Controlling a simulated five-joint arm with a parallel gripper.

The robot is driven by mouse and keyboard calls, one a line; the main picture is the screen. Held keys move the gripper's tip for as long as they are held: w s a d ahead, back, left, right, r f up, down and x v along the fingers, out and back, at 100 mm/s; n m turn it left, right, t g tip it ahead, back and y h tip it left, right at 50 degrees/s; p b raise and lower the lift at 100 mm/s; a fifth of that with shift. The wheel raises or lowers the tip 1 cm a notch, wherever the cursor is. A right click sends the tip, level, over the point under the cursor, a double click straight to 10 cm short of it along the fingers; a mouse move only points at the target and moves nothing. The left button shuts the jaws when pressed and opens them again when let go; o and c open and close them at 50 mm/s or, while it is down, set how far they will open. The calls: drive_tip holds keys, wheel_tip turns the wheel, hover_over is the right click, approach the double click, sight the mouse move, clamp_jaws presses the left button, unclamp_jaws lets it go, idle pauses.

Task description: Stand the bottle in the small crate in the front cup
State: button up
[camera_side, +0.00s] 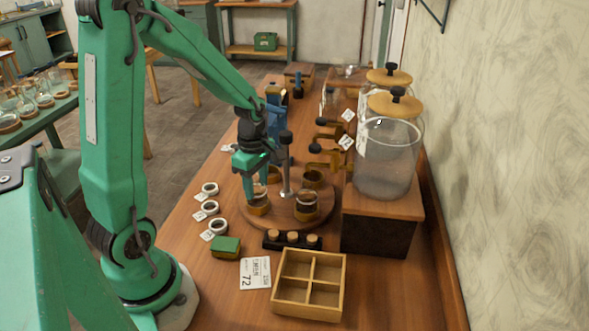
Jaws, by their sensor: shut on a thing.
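The small crate (276,294) stands at the front of the bench, with its four compartments empty. My gripper (257,178) points down over the left front part of a round wooden stand (285,217). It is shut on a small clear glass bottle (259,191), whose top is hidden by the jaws. The bottle is upright, in or just above a brass cup (258,209); I cannot tell whether it touches the bottom. Another brass cup (307,214) at the stand's right front holds a glass with dark contents. A further cup (313,180) is behind.
A metal post (286,165) rises from the stand's middle. A dark rack with corked tops (293,240) lies between stand and crate. A green block (226,246), paper label (255,273) and white rings (210,188) are at left. Large glass jars (387,165) stand at right.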

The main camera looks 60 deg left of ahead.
sight(256, 184)
drive_tip(key=shift+f, duration=0.15)
drive_tip(key=o, duration=1)
wheel_tip(256, 184, up, 12)
drive_tip(key=shift+r, duration=0.2)
idle(0.7)
